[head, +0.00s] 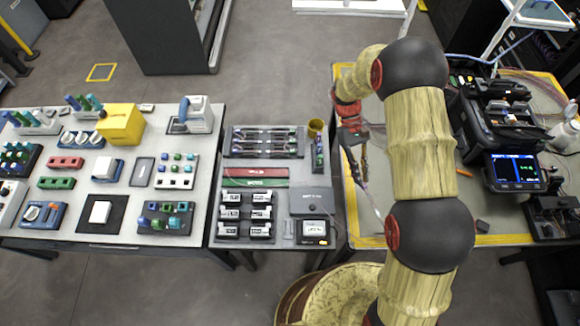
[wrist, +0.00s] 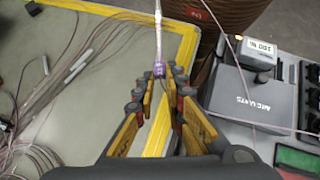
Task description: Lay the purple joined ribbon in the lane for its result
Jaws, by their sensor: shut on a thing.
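My gripper (wrist: 160,92) is shut on the purple joined ribbon (wrist: 158,70), whose purple part shows just beyond the fingertips in the wrist view. A pale strand runs from it toward the top of that view. In the head view my gripper (head: 358,148) is over the left edge of the right-hand table, and a thin strand hangs below it. A red lane (head: 256,172) and a green lane (head: 256,182) lie side by side on the middle table. The green lane (wrist: 300,158) also shows at lower right in the wrist view. Lane lettering is too small to read.
A dark grey box (head: 312,201) and a small display device (head: 313,232) sit right of and nearer than the lanes. Black holders (head: 262,213) stand in front. A rack (head: 265,141) and a yellow cup (head: 315,126) are behind. The splicer (head: 515,172) stands right.

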